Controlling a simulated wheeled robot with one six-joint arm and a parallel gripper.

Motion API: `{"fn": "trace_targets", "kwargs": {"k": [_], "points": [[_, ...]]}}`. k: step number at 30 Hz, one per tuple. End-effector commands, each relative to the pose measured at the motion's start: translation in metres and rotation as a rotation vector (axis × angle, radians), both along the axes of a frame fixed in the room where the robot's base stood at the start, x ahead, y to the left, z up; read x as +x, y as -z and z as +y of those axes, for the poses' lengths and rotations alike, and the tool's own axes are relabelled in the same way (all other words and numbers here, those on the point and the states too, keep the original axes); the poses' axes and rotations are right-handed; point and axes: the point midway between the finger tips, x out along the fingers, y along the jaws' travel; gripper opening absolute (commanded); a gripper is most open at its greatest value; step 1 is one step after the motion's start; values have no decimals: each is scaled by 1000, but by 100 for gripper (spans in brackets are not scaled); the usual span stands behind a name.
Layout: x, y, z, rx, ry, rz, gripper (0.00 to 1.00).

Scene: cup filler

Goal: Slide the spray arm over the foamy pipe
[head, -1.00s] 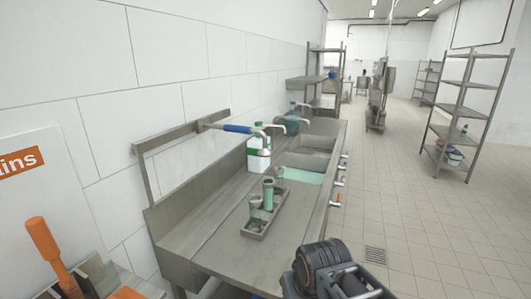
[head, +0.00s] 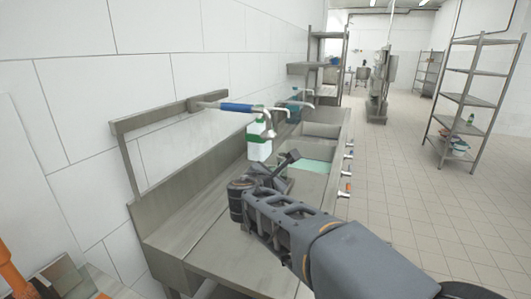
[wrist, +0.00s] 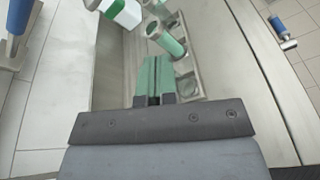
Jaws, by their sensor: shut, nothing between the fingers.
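The spray arm (head: 236,107), a metal spout with a blue grip, reaches out from the wall frame above the counter. Its blue grip also shows at the left edge of the wrist view (wrist: 17,17). My gripper (head: 291,157) is low over the counter, below and right of the spout's end. In the wrist view its green fingers (wrist: 155,75) are together and empty, near the tray.
A white and green bottle (head: 259,145) stands behind my gripper. Sink basins (head: 318,138) lie beyond, with valves along the front edge (head: 346,172). The counter's near left part (head: 205,225) is clear. Shelves (head: 470,95) stand across the floor.

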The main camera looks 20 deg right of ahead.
Motion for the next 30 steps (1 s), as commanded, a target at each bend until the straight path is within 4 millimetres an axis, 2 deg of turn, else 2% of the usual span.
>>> {"fn": "trace_targets", "kwargs": {"k": [3, 9, 14, 30], "points": [[25, -9, 11, -256, -105, 54, 0], [47, -23, 23, -502, -188, 101, 0], [62, -27, 18, -556, -202, 113, 0], [141, -28, -35, -553, -201, 112, 0]]}}
